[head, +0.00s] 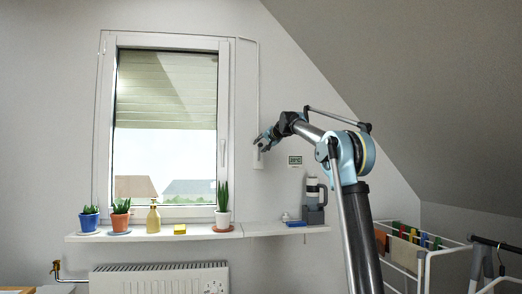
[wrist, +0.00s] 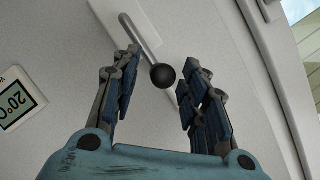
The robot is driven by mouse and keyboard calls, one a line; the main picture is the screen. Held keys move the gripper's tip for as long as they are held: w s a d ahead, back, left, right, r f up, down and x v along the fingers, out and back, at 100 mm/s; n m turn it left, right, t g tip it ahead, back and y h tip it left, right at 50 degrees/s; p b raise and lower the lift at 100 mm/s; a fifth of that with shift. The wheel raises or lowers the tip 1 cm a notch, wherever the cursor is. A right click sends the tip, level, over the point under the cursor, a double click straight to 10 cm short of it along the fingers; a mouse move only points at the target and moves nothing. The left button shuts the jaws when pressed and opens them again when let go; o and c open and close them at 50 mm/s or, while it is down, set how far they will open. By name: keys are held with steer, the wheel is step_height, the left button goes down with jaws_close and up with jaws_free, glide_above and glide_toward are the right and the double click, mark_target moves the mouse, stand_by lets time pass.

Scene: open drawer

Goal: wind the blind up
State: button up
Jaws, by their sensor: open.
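The blind (head: 166,90) is partly lowered, covering about the upper half of the window pane. A metal crank arm (wrist: 140,37) with a round black knob (wrist: 163,75) is fixed to the wall right of the window. Its white wall plate (head: 257,158) shows just below my gripper (head: 263,143) in the head view. In the wrist view my gripper (wrist: 158,70) is open, with the knob between its two blue-padded fingers. Gaps show between knob and fingers, though depth is hard to tell. In the head view the gripper hides the crank.
A thermostat display (wrist: 17,102) is on the wall beside the crank. A sloped ceiling and drying rack (head: 410,250) are at the right.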

steer(key=shift+x, duration=1.05)
jaws_close()
steer(key=shift+d, duration=0.1)
